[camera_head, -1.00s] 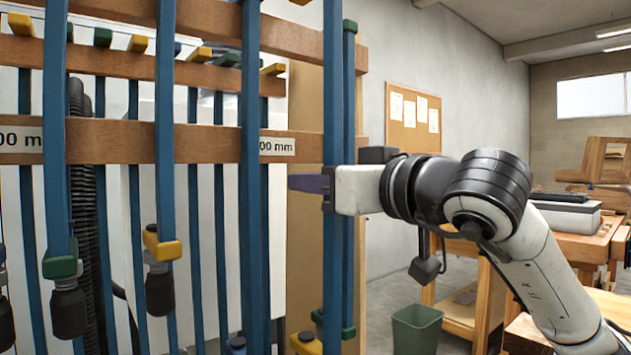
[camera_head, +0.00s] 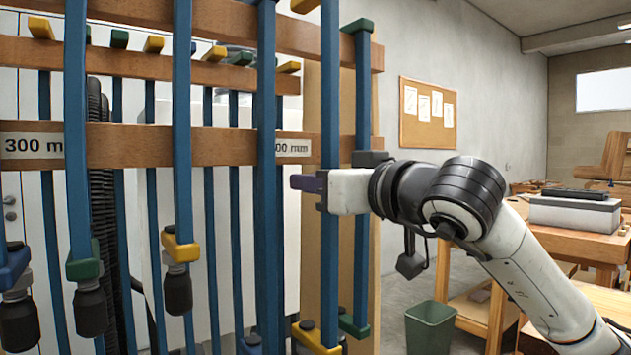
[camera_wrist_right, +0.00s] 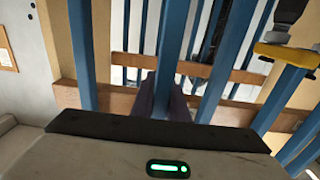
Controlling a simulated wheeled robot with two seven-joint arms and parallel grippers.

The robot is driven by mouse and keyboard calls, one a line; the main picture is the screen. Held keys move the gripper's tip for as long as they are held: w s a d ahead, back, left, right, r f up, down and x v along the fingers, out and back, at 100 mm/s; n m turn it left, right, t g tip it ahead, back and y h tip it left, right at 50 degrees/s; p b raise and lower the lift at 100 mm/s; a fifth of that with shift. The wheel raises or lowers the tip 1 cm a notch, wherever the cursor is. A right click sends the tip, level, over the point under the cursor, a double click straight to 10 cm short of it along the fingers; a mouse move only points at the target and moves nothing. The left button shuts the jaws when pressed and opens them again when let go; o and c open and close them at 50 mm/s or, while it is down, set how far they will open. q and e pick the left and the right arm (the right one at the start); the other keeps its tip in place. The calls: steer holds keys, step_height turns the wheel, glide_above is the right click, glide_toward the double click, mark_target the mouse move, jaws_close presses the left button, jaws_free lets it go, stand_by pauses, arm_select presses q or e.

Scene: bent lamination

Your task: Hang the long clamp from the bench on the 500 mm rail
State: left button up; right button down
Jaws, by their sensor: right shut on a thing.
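My right gripper (camera_head: 308,184) is shut on the blue bar of a long clamp (camera_head: 330,80), held upright at the right end of the rack. The bar also shows between the fingers in the right wrist view (camera_wrist_right: 173,40). The clamp's upper end lies beyond the top of the head view; I cannot tell whether it touches a rail. A label (camera_head: 293,148) on the wooden rail (camera_head: 225,145) reads "00 mm", its first digit hidden by a blue bar. Another label (camera_head: 31,146) reads "300 m", its end covered. My left gripper is not in view.
Several blue clamps with green or yellow jaws hang left of the held one. A green-capped clamp (camera_head: 362,90) hangs close on its right. A workbench (camera_head: 580,245) and a green bin (camera_head: 430,325) stand at right. Open floor lies between rack and bench.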

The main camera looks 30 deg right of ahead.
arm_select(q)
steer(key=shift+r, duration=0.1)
arm_select(e)
steer(key=shift+w+r, duration=0.15)
steer(key=shift+w, duration=0.1)
stand_by(0.4)
arm_select(q)
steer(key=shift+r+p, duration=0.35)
steer(key=shift+p, duration=0.25)
arm_select(e)
steer(key=shift+w+a, duration=0.1)
steer(key=shift+w, duration=1.5)
arm_select(q)
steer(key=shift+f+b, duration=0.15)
steer(key=shift+b, duration=0.15)
arm_select(e)
steer(key=shift+f, duration=0.3)
arm_select(q)
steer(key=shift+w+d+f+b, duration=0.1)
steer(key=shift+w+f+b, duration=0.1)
steer(key=shift+b, duration=0.35)
arm_select(e)
steer(key=shift+f, duration=0.65)
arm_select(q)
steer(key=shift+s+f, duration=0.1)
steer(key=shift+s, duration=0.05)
